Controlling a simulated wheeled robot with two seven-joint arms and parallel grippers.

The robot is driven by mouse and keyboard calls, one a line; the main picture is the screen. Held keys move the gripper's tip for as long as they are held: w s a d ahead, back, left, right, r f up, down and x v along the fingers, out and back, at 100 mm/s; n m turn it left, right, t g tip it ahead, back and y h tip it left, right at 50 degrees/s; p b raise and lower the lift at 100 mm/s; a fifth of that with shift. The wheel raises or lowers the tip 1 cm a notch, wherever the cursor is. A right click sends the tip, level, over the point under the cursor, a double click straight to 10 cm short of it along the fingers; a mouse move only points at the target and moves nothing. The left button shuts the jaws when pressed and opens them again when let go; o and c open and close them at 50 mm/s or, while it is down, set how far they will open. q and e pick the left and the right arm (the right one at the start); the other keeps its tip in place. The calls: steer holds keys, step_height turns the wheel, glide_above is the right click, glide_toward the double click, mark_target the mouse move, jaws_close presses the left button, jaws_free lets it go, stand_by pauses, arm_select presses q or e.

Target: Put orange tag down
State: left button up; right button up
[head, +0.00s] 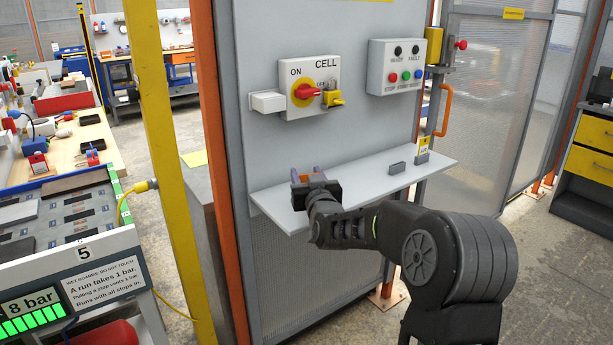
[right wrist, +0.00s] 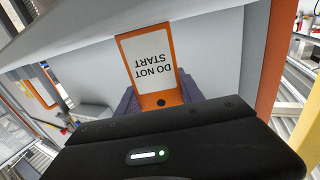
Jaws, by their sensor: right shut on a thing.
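The orange tag (right wrist: 148,65) has a white face reading "DO NOT START", upside down in the right wrist view, and a dark hole near my jaws. My right gripper (right wrist: 160,100) is shut on its holed end, between purple fingers. In the head view my right gripper (head: 309,175) is over the left part of the grey shelf (head: 372,194) under the cell panel. The tag is mostly or wholly hidden there, and I cannot tell whether it touches the shelf. My left gripper is out of view.
Above the shelf are the CELL switch (head: 308,90) with a red handle and yellow piece, and a button box (head: 396,67). A small grey block (head: 397,168) and a yellow-labelled holder (head: 423,150) stand at the shelf's right. The shelf's middle is clear.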

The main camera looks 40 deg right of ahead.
steer(key=o, duration=1.1)
steer(key=shift+o, duration=0.2)
steer(key=shift+r+p, duration=0.2)
steer(key=shift+p, duration=0.1)
steer(key=v, duration=1.2)
steer(key=shift+b, duration=0.45)
steer(key=shift+f, duration=0.15)
